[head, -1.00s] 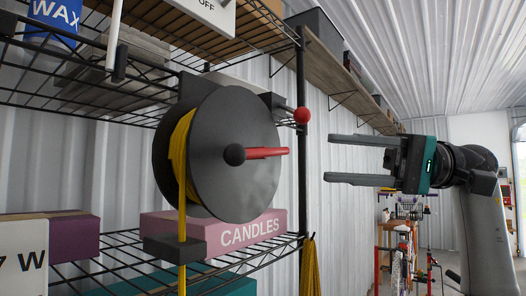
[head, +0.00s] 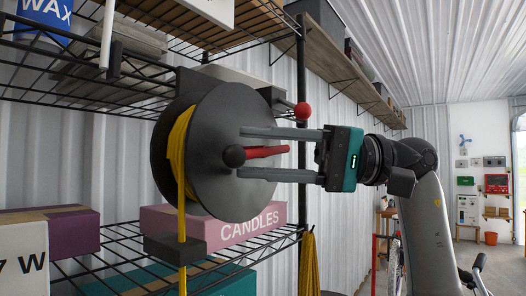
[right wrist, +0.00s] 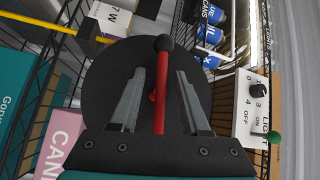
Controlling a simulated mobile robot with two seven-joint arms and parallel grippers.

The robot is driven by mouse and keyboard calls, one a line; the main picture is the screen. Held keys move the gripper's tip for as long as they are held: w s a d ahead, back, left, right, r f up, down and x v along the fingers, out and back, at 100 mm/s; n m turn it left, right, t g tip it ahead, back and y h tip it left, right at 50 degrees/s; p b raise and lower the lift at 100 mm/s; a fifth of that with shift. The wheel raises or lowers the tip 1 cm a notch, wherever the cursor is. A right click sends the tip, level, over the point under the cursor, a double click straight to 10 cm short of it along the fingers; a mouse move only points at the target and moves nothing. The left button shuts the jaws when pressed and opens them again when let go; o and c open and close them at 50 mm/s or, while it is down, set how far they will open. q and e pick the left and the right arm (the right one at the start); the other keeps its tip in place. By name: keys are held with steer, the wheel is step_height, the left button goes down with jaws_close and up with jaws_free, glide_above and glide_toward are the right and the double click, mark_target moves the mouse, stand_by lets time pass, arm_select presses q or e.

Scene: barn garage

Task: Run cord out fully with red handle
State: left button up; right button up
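A black cord reel (head: 228,185) is mounted on the wire shelving, with yellow cord (head: 179,160) wound on it and hanging straight down through a dark block (head: 175,247). A red crank handle (head: 266,152) with a black hub knob sticks out from the reel's face. My right gripper (head: 240,152) is open, its fingers above and below the red handle in the head view. In the right wrist view the red handle (right wrist: 159,95) lies between the two fingers, with gaps on both sides. A red ball-tipped lever (head: 302,111) is at the reel's upper right. My left gripper is out of view.
A pink CANDLES box (head: 240,229) stands on the lower shelf behind the reel. A purple box (head: 75,229) is at the left. A dark shelf post (head: 301,70) rises just right of the reel. Open floor shows at the far right.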

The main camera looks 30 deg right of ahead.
jaws_close()
stand_by(1.2)
